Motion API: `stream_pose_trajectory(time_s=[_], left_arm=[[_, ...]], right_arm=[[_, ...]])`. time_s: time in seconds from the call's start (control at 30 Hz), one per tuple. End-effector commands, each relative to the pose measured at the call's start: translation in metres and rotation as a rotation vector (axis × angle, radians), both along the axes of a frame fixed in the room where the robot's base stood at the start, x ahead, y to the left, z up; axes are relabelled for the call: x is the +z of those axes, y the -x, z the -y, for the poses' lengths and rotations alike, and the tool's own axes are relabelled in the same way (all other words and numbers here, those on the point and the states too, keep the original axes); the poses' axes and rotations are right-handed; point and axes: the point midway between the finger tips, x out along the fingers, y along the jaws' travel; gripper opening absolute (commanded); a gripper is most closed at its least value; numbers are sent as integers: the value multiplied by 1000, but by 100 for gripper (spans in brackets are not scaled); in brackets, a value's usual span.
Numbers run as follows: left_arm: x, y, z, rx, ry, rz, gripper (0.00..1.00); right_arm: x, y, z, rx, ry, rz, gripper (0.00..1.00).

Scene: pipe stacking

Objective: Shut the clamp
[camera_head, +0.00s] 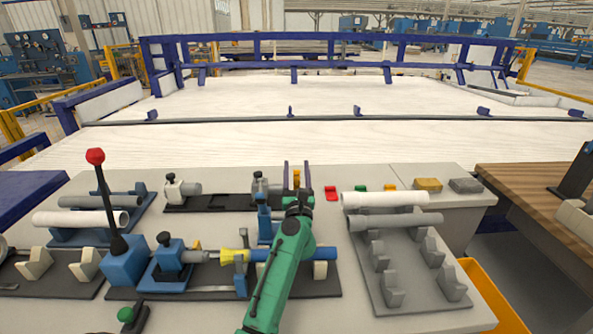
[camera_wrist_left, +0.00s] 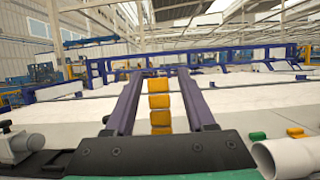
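My left gripper (camera_head: 296,174) reaches away from me past the fixture, on the green arm. Its two dark purple fingers are apart, as the left wrist view (camera_wrist_left: 160,100) also shows. Yellow blocks (camera_wrist_left: 160,103) appear between the fingers; I cannot tell whether they touch them. A blue base (camera_head: 126,262) at left carries a black lever (camera_head: 107,208) with a red knob (camera_head: 95,156), standing nearly upright, left of the gripper. Beside it is a blue clamp-like block (camera_head: 171,252) with a black knob. I cannot tell which part is the task's clamp. A blue pipe (camera_head: 320,254) with a yellow end lies partly behind my arm.
A white pipe (camera_head: 385,198) and a grey pipe (camera_head: 395,221) lie at right above a grey rack (camera_head: 416,290). More pipes (camera_head: 80,219) lie at left. A yellow bin (camera_head: 497,302) and wooden table (camera_head: 545,185) are far right. The white surface beyond is largely clear.

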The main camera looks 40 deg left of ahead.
Motion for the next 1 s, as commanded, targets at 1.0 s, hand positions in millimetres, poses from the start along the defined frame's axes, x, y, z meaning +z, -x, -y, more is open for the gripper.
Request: stream_pose_trajectory(time_s=[1.0], left_arm=[[-53,109,82,1,1,1,55]], right_arm=[[-44,0,1,0,2,0,74]])
